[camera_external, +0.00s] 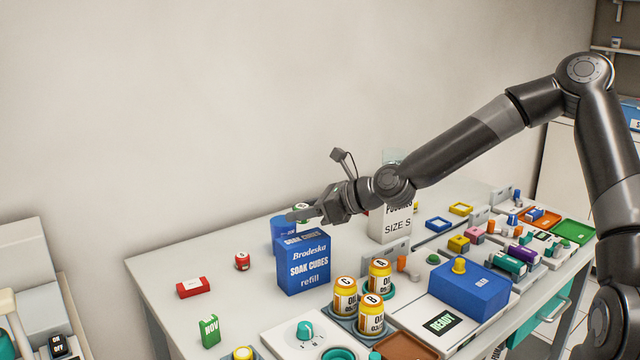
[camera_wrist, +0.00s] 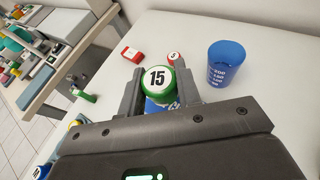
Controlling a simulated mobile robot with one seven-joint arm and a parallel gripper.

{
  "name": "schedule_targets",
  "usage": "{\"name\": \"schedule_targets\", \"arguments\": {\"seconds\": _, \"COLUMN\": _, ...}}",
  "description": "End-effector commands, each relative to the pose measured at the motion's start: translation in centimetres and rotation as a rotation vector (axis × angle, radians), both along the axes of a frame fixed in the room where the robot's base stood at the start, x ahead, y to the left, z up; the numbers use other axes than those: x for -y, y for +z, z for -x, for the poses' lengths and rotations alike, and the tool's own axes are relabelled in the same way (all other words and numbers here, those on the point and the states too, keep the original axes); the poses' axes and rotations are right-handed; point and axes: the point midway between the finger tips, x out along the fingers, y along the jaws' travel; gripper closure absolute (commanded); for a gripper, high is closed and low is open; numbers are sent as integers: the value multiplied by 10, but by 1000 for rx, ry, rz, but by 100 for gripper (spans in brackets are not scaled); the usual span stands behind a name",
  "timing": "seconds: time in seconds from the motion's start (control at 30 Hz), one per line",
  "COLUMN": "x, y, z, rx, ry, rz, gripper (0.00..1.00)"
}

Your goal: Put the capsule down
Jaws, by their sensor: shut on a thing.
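A round green capsule with a white face marked 15 (camera_wrist: 157,78) is gripped between the two fingers of my gripper (camera_wrist: 157,88). In the external view my gripper (camera_external: 308,212) reaches left over the table, with the capsule (camera_external: 301,206) at its fingertips, partly hidden. The capsule is above or just behind the top of the blue Soak Cubes box (camera_external: 303,265); the exact gap cannot be told. Part of the box shows beneath the capsule in the wrist view (camera_wrist: 158,108).
A blue cup (camera_wrist: 226,62) stands beside the box. A red capsule (camera_external: 242,261), a red box (camera_external: 193,287) and a green NOV block (camera_external: 209,331) sit to the left. Yellow jars (camera_external: 371,313) and a white Size S box (camera_external: 391,222) crowd the right. The table's back left is clear.

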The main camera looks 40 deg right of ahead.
Motion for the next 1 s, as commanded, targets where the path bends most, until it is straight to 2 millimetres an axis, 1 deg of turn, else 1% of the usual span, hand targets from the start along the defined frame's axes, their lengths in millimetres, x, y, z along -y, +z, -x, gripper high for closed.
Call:
{"name": "schedule_targets", "arguments": {"seconds": 0.1, "x": -1, "y": -20, "z": 1, "rx": -3, "ry": 2, "rz": -1, "gripper": 91}}
{"name": "schedule_targets", "arguments": {"seconds": 0.2, "x": -1, "y": -32, "z": 1, "rx": -3, "ry": 2, "rz": -1, "gripper": 91}}
{"name": "schedule_targets", "arguments": {"seconds": 0.3, "x": -1, "y": -36, "z": 1, "rx": -1, "ry": 2, "rz": 1, "gripper": 91}}
{"name": "schedule_targets", "arguments": {"seconds": 0.63, "x": 0, "y": -39, "z": 1, "rx": -2, "ry": 1, "rz": -1, "gripper": 91}}
{"name": "schedule_targets", "arguments": {"seconds": 0.67, "x": 0, "y": -39, "z": 1, "rx": -2, "ry": 1, "rz": -1, "gripper": 68}}
{"name": "schedule_targets", "arguments": {"seconds": 0.9, "x": 0, "y": -39, "z": 1, "rx": -1, "ry": 2, "rz": 0, "gripper": 48}}
{"name": "schedule_targets", "arguments": {"seconds": 1.0, "x": 0, "y": -38, "z": 1, "rx": -1, "ry": 2, "rz": 0, "gripper": 48}}
